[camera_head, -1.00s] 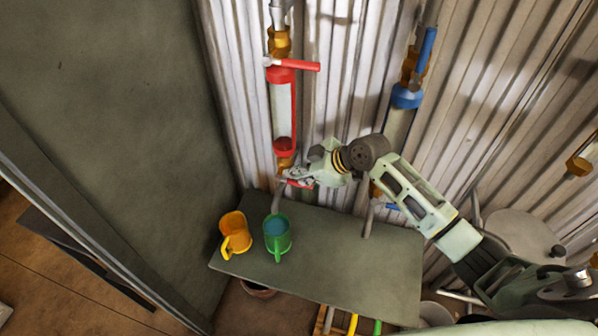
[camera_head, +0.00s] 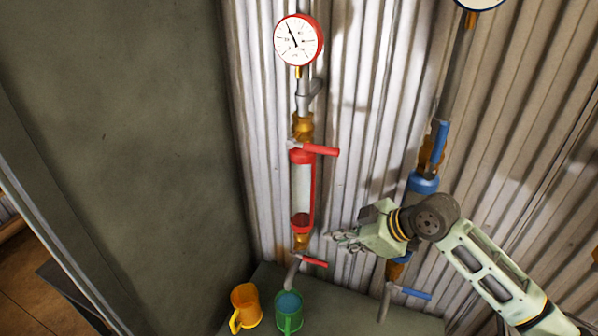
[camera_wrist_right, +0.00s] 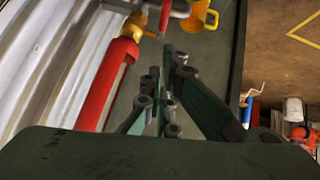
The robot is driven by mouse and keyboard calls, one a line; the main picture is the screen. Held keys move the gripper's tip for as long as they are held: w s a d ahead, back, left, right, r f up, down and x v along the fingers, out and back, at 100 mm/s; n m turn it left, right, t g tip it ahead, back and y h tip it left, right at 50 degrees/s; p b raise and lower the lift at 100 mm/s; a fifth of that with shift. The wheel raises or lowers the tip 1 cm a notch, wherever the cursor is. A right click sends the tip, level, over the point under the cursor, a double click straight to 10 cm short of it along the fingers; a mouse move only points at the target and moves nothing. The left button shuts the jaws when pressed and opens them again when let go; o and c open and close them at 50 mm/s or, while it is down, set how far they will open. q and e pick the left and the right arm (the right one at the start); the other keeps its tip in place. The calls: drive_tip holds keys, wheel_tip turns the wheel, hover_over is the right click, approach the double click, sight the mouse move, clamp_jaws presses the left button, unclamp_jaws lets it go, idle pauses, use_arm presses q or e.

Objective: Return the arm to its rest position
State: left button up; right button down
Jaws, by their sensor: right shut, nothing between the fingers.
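My right arm reaches in from the lower right in the head view. Its gripper (camera_head: 345,239) is shut and empty, in front of the corrugated wall, just right of the lower end of the red riser pipe (camera_head: 302,190) and apart from it. The lower red handle (camera_head: 314,262) is below and left of the fingertips. In the right wrist view the fingers (camera_wrist_right: 160,100) are together with nothing between them, and the red pipe (camera_wrist_right: 108,85) is on the left. My left gripper is not in view.
A blue pipe (camera_head: 424,184) with a blue lower handle (camera_head: 416,293) stands behind my arm. An orange mug (camera_head: 246,305) and a green mug (camera_head: 289,312) stand on the grey table (camera_head: 350,318). A red-rimmed gauge (camera_head: 298,40) tops the red pipe. A dark wall is at left.

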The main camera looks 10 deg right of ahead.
drive_tip(key=s+a+f+m+g, duration=0.1)
drive_tip(key=s+a+f, duration=0.3)
drive_tip(key=s+f, duration=0.3)
drive_tip(key=s+d+f+m+g+h, duration=0.1)
drive_tip(key=s+f+m+h, duration=0.15)
drive_tip(key=s, duration=0.45)
drive_tip(key=s+d+f+m+h, duration=0.1)
drive_tip(key=s+f+m+h, duration=0.1)
drive_tip(key=s+m, duration=0.35)
drive_tip(key=s+d+f+m+g+h, duration=0.1)
drive_tip(key=s+d+f+h, duration=0.1)
drive_tip(key=s, duration=0.6)
wheel_tip(320, 180, down, 25)
drive_tip(key=s+g, duration=0.1)
drive_tip(key=s, duration=0.1)
drive_tip(key=s+d+f+g, duration=0.1)
drive_tip(key=s+d+f, duration=0.1)
drive_tip(key=s+f, duration=1.4)
drive_tip(key=shift+s+d+f, duration=0.25)
drive_tip(key=shift+s+d, duration=0.05)
drive_tip(key=shift+s, duration=0.15)
